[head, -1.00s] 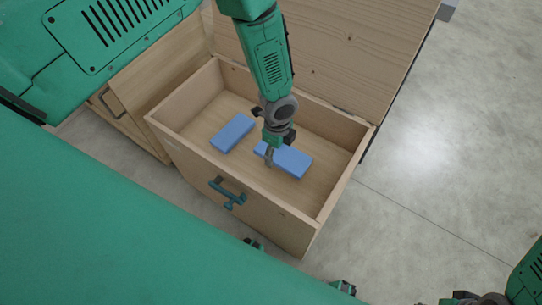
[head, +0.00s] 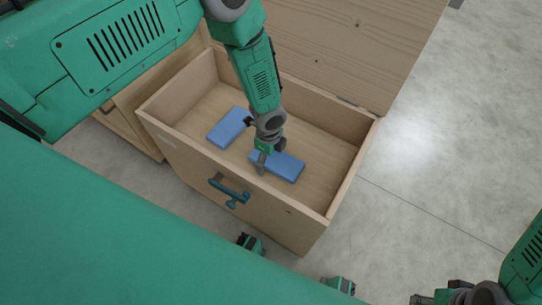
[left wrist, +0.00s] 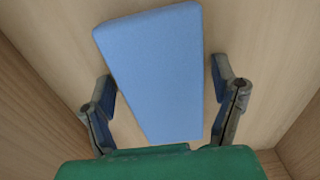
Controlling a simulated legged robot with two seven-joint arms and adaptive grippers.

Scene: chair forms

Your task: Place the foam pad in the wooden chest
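The wooden chest (head: 342,197) is open, with its lid leaning back. Two blue foam pads lie inside it: one pad (head: 229,128) at the left and another pad (head: 284,168) nearer the middle. My left gripper (head: 265,158) reaches down into the chest at the middle pad's left part and hides some of it. In the left wrist view, this blue pad (left wrist: 155,70) lies between the spread fingers of my left gripper (left wrist: 165,88), with a gap at each side. My right gripper (head: 435,297) is at the bottom right, outside the chest, partly cut off.
A dark teal handle (head: 230,190) sticks out from the chest's front. Another wooden piece of furniture (head: 130,125) stands left of the chest. The right part of the chest floor is bare. The grey floor (head: 440,150) to the right is clear.

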